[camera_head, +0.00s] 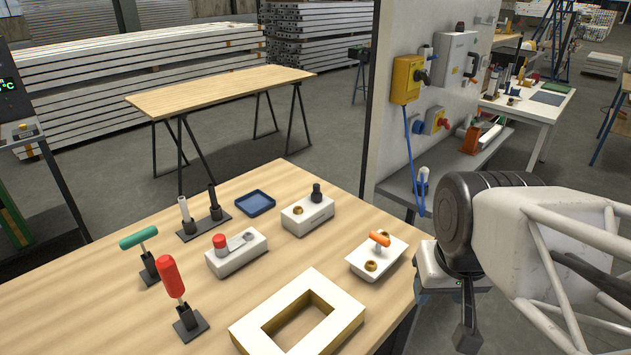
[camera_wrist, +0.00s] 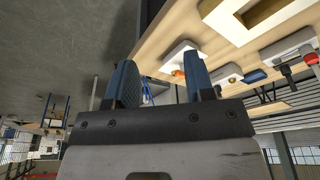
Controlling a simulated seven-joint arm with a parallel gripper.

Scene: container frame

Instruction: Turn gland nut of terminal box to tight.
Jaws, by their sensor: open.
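On the wooden table in the head view, a small white box (camera_head: 308,216) carries a black upright fitting (camera_head: 316,193) and a brass ring. It looks most like the terminal box with its gland nut, but I cannot tell for sure. How tight the nut sits cannot be seen. What seems to be this box shows at the right in the wrist view (camera_wrist: 222,75). My gripper (camera_wrist: 160,82) has two blue fingers spread apart with nothing between them. It is off the table's right side, clear of the boxes; its fingers are not clearly visible in the head view.
A white box with an orange handle (camera_head: 381,238) is the nearest box to my arm. A white box with a red knob (camera_head: 220,241), a blue tray (camera_head: 255,203), a thick frame (camera_head: 345,300) and handled tools in stands share the table. A wall panel (camera_head: 395,140) stands behind.

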